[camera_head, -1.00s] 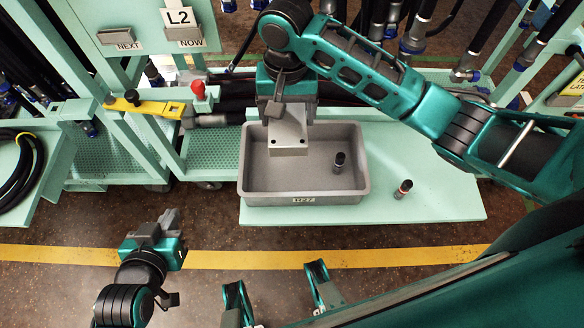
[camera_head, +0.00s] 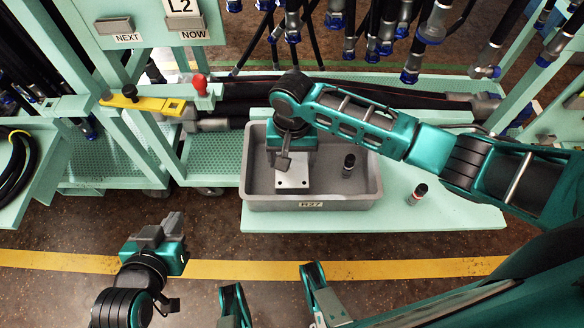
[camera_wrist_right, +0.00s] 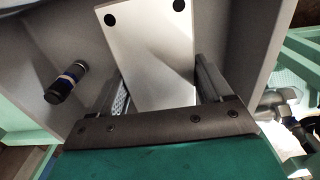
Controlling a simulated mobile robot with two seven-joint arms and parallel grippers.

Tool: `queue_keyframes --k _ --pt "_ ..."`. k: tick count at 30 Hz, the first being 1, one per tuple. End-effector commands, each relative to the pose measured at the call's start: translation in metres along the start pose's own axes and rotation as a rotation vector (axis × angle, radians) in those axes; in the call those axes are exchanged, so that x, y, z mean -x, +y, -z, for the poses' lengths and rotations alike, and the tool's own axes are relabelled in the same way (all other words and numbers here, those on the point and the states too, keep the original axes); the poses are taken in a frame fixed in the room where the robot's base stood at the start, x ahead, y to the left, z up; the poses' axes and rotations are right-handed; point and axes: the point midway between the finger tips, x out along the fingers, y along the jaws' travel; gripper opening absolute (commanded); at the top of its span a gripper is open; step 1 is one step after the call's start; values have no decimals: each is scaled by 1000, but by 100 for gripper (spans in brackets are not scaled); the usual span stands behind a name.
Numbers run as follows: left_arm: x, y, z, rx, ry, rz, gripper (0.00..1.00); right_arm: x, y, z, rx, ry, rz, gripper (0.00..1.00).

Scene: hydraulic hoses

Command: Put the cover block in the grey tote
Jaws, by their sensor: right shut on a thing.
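The cover block (camera_head: 292,181) is a pale grey plate with dark holes, held in my right gripper (camera_head: 291,160) inside the outline of the grey tote (camera_head: 312,205). In the right wrist view, the block (camera_wrist_right: 150,50) sits between the two fingers of the right gripper (camera_wrist_right: 157,85), with the tote's grey floor (camera_wrist_right: 235,25) behind it. I cannot tell whether the block touches the floor. My left gripper (camera_head: 168,228) is at the lower left, over the dark floor, away from the tote; its jaw opening is unclear.
Another fitting with a red band (camera_head: 419,192) stands on the green shelf (camera_head: 450,215). Hoses hang behind. A yellow lever bar (camera_head: 145,104) is at left.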

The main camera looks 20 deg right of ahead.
Motion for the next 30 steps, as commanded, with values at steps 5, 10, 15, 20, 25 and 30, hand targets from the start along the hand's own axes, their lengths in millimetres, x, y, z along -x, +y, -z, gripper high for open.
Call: queue_keyframes --k 5,10,15,20,25,30 --pt "-4 -1 -11 -4 -5 1 0 -21 0 0 0 -1 -1 38" --pt "-8 -2 -21 -4 -12 1 0 -43 0 0 0 1 0 38" --pt "-7 -2 -20 -3 -14 1 0 -42 0 0 1 1 2 38" --pt "-7 -2 -20 -3 -14 1 0 -43 0 0 0 0 1 38" --pt "-7 -1 -20 -1 -13 1 0 -45 0 0 0 0 0 91" --pt "-7 0 -19 3 -11 1 0 -45 0 0 0 0 0 100"
